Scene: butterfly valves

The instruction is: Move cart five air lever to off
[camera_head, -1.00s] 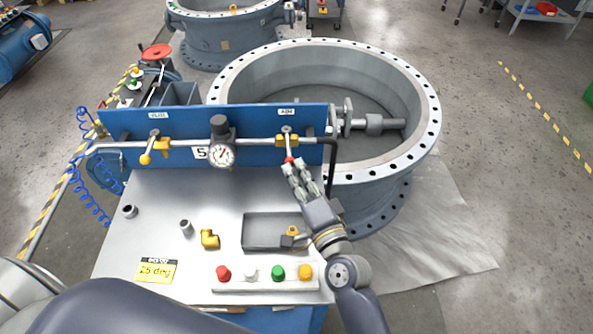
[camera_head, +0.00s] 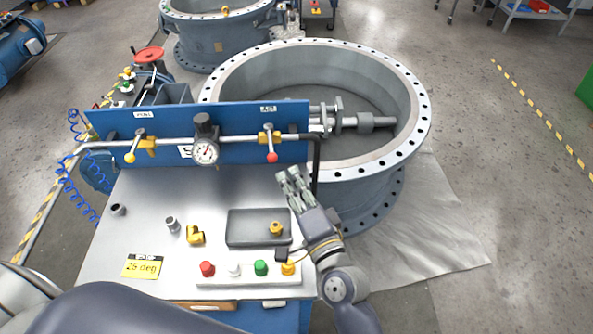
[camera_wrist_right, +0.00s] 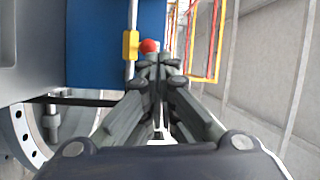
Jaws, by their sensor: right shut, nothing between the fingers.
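The cart's blue panel (camera_head: 180,130) bears the number 5, partly hidden by the gauge. The air lever with a red knob (camera_head: 272,157) hangs down from a yellow valve (camera_head: 269,137) on the pipe, under the right label. My right gripper (camera_head: 288,176) is shut and empty, just below and right of the red knob, apart from it in the head view. In the right wrist view the red knob (camera_wrist_right: 149,46) shows just beyond the fingertips (camera_wrist_right: 158,60), next to the yellow valve (camera_wrist_right: 130,45). My left gripper is out of view.
A second lever with a yellow knob (camera_head: 130,157) and a gauge (camera_head: 205,151) sit on the same pipe. The bench holds a row of coloured buttons (camera_head: 248,275), a dark tray (camera_head: 258,240) and loose fittings. A large flanged ring (camera_head: 412,140) stands behind the panel.

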